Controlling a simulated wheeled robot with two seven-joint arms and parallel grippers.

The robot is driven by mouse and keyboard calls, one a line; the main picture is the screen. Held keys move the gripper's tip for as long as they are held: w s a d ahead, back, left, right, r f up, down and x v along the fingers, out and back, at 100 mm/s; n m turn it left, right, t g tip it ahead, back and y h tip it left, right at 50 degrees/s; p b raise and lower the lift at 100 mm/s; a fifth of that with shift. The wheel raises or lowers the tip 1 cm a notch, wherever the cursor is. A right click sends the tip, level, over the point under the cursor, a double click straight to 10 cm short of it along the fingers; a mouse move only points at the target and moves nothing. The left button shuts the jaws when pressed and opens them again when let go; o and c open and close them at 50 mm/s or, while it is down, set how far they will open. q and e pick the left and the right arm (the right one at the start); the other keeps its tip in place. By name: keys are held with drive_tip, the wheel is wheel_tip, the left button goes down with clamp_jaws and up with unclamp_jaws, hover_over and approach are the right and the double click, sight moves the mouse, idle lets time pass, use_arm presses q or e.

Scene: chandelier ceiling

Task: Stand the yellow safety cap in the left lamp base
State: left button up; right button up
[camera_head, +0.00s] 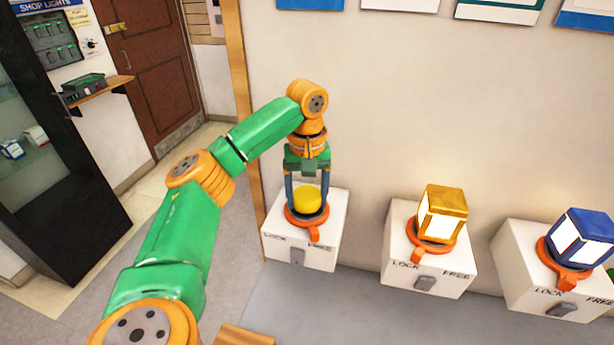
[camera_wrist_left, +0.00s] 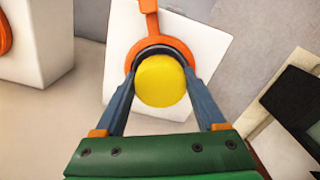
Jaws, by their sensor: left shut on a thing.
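The yellow safety cap (camera_head: 307,199) is between the fingers of my left gripper (camera_head: 307,203), which is shut on it. The cap is at the left lamp base, a white block (camera_head: 322,252) with an orange ring (camera_head: 293,221) on top. In the left wrist view the cap (camera_wrist_left: 161,81) shows over the dark inner rim of the orange ring (camera_wrist_left: 133,57), with a finger of my left gripper (camera_wrist_left: 160,75) on each side. I cannot tell whether the cap is seated or just above the ring. My right gripper is not in view.
The middle base (camera_head: 400,240) carries a gold lantern (camera_head: 441,213), and the right base (camera_head: 516,262) carries a blue lantern (camera_head: 580,240). Each base has a grey switch marked LOCK and FREE. The wall is close behind. A dark glass cabinet (camera_head: 75,220) stands at the left.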

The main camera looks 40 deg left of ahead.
use_arm(q)
drive_tip(key=shift+f, duration=0.3)
drive_tip(key=o, duration=1.3)
drive_tip(key=shift+r, duration=3.6)
drive_tip(key=shift+f, duration=0.1)
